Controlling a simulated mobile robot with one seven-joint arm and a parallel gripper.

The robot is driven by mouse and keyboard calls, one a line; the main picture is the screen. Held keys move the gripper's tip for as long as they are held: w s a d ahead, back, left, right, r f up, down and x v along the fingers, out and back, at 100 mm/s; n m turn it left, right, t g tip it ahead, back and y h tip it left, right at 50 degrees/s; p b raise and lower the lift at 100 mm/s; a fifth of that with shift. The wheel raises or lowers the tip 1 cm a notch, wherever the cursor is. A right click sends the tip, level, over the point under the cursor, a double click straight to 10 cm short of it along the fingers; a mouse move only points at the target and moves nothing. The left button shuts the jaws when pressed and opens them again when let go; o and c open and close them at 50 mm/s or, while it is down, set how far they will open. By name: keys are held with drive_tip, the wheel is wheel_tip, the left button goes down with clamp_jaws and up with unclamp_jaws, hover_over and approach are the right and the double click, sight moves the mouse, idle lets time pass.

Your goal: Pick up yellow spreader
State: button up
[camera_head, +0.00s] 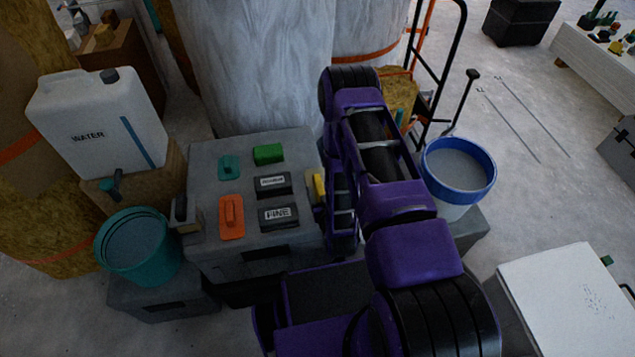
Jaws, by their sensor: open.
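A small yellow piece (319,187), seemingly the yellow spreader, lies at the right side of the grey case top (205,160). It is just left of my purple arm, which hides part of it. My arm rises in front of the case and folds back down behind its own upper link. The jaws of my gripper are hidden, so I cannot see how they stand relative to the yellow piece.
On the case lie an orange float (231,217), a teal tool (229,167), a green block (268,154) and a black block marked FINE (279,216). A teal bucket (137,247) stands left, a blue-rimmed bucket (458,172) right. A water canister (97,125) stands behind left.

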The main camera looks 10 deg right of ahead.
sight(321, 189)
drive_tip(key=shift+w+f, duration=0.1)
clamp_jaws()
idle(0.4)
wheel_tip(321, 189, up, 10)
drive_tip(key=shift+r+p, duration=0.1)
drive_tip(key=shift+p, duration=0.75)
